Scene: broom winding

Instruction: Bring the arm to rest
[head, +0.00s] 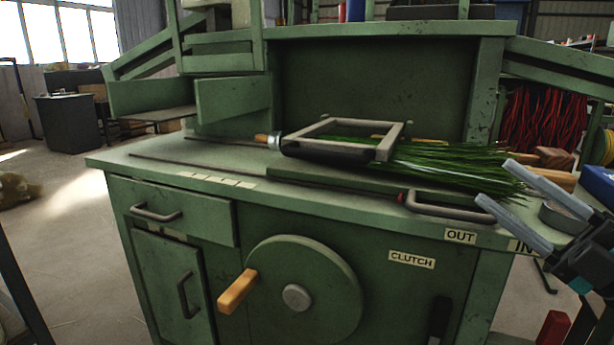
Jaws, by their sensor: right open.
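My right gripper (495,183) is at the right edge, its two pale fingers pointing left and spread apart. The bristles lie on the green winding machine's top (160,150), under a pale square frame (390,142) and a dark holder. A wooden handle end (262,138) sticks out at the left of the frame. My left gripper is not in view.
A grey clamp handle (450,211) sits at the worktop's front edge near the fingers. The machine's front has a wheel (325,270) with a wooden crank handle (237,291). A round grey tin-like object (563,217) is beside my gripper. Red strands (540,120) hang behind. The worktop's left is mostly clear.

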